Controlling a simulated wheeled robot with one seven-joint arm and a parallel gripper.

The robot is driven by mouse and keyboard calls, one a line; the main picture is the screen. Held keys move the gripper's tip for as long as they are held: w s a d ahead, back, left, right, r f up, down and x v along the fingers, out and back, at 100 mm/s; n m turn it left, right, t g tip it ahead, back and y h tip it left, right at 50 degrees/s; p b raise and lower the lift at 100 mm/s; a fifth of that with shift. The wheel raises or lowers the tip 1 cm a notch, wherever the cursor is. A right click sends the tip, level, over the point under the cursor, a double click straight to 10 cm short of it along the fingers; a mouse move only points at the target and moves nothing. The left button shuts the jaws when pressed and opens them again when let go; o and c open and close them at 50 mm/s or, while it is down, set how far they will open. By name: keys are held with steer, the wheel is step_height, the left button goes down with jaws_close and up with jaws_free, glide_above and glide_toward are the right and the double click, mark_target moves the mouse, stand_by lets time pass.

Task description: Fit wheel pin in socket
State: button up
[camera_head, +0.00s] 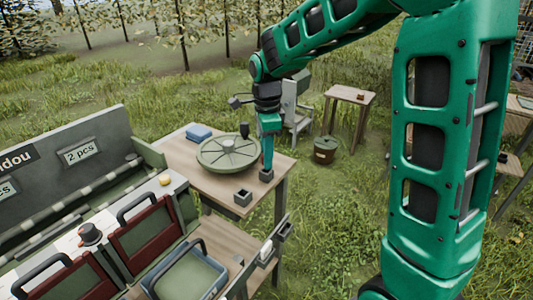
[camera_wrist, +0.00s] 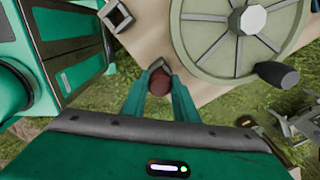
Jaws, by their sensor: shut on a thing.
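My gripper (camera_head: 267,165) points down near the right edge of the wooden table, just right of the spoked wheel. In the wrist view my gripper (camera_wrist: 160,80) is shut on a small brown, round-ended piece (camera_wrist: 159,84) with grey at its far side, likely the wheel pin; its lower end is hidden. The grey-green wheel (camera_head: 228,153) lies flat on the table, with a dark knob (camera_head: 244,130) on its rim; its hub (camera_wrist: 250,19) shows in the wrist view. A small grey square block with an opening (camera_head: 243,197), possibly the socket, stands at the table's front; it also shows in the wrist view (camera_wrist: 117,15).
A blue box (camera_head: 199,132) lies behind the wheel on the wooden table (camera_head: 180,150). A counter with red-framed bins (camera_head: 145,232) stands at front left. A small side table (camera_head: 350,95), chair (camera_head: 296,110) and pot (camera_head: 325,150) stand on grass behind.

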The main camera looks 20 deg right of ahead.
steer(key=shift+f, duration=0.55)
stand_by(0.4)
steer(key=o, duration=1.6)
steer(key=shift+o, duration=0.2)
steer(key=shift+r, duration=3.05)
